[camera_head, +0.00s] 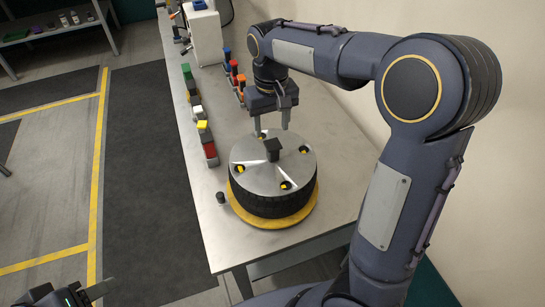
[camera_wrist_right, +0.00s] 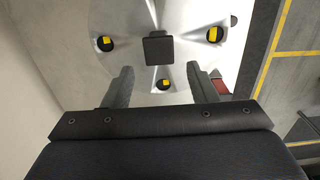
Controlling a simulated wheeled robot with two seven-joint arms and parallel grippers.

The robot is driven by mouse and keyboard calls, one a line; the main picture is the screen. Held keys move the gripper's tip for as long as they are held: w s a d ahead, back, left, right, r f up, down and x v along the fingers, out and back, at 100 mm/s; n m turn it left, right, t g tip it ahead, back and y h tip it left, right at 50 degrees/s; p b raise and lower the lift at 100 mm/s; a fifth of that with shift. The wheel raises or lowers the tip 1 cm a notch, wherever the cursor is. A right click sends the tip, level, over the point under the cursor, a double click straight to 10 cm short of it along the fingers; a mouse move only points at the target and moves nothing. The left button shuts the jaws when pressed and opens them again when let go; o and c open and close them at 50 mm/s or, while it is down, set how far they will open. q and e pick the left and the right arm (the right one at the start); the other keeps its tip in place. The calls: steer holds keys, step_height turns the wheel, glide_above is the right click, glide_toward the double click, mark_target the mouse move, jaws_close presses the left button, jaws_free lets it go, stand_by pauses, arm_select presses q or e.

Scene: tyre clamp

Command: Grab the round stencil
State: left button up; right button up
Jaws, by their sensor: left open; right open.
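The round stencil (camera_head: 262,165) is a flat grey metal disc with a raised black square handle (camera_head: 272,149). It lies on top of a black tyre (camera_head: 270,203). The stencil (camera_wrist_right: 200,18) fills the top middle of the right wrist view, where its handle (camera_wrist_right: 158,48) also shows. My right gripper (camera_head: 272,124) is open and empty, above the far side of the stencil. In the wrist view its fingers (camera_wrist_right: 160,76) are on either side of the handle's line, short of it. My left gripper (camera_head: 98,289) is partly in view at the lower left, away from the table, and holds nothing visible.
The tyre sits on a yellow round base (camera_head: 246,213) on the metal table (camera_head: 232,246). Coloured bins (camera_head: 204,135) and a small dark cylinder (camera_head: 220,198) stand to the left. A wall (camera_head: 355,115) borders the table's right side.

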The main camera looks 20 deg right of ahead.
mark_target(273, 143)
steer(key=f, duration=0.6)
steer(key=shift+s+f+p, duration=0.25)
steer(key=shift+f+p, duration=0.15)
jaws_close()
